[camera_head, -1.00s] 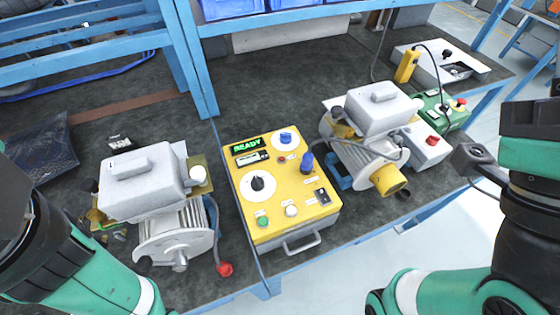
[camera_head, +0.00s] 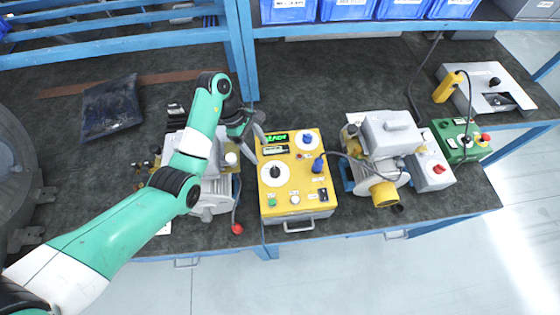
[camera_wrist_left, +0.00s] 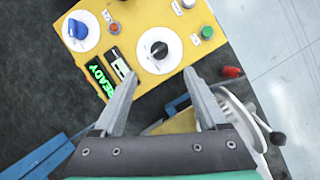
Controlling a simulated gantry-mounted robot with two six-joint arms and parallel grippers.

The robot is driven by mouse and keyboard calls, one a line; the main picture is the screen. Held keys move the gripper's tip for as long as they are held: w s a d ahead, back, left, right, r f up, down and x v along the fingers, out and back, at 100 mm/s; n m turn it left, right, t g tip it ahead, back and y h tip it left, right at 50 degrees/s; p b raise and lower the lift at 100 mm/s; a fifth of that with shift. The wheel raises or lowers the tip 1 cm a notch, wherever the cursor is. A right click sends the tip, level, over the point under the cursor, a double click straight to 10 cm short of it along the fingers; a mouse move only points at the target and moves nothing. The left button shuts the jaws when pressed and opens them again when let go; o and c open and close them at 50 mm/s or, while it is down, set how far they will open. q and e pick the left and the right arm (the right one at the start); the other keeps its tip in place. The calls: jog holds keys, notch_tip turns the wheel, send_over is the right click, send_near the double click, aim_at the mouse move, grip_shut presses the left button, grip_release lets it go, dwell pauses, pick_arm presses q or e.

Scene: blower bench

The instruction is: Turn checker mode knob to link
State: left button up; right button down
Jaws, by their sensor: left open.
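The yellow checker box (camera_head: 298,184) stands mid-bench with a lit green READY display (camera_head: 277,137). Its black knob (camera_head: 274,171) and blue knob (camera_head: 307,139) each sit on a white dial. In the left wrist view the black knob (camera_wrist_left: 159,50) lies just beyond and between the fingertips, and the blue knob (camera_wrist_left: 78,29) is at upper left. The knob labels are too small to read. My left gripper (camera_wrist_left: 160,76) is open and empty, apart from both knobs. In the head view it (camera_head: 262,137) is beside the checker's left edge. My right gripper is not in view.
A grey blower motor (camera_head: 213,192) stands left of the checker, partly under my left arm. Another blower with a yellow outlet (camera_head: 384,193) stands at right, near a green control box (camera_head: 461,140). Blue bins (camera_head: 345,9) line the back.

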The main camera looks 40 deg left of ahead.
aim_at(273, 169)
pick_arm(q)
jog(key=b+x, duration=0.6)
jog(key=x, duration=0.5)
jog(key=shift+w+d+f, duration=0.1)
jog(key=shift+f, duration=0.15)
jog(key=shift+c, duration=0.2)
jog(key=shift+r, duration=0.1)
grip_shut()
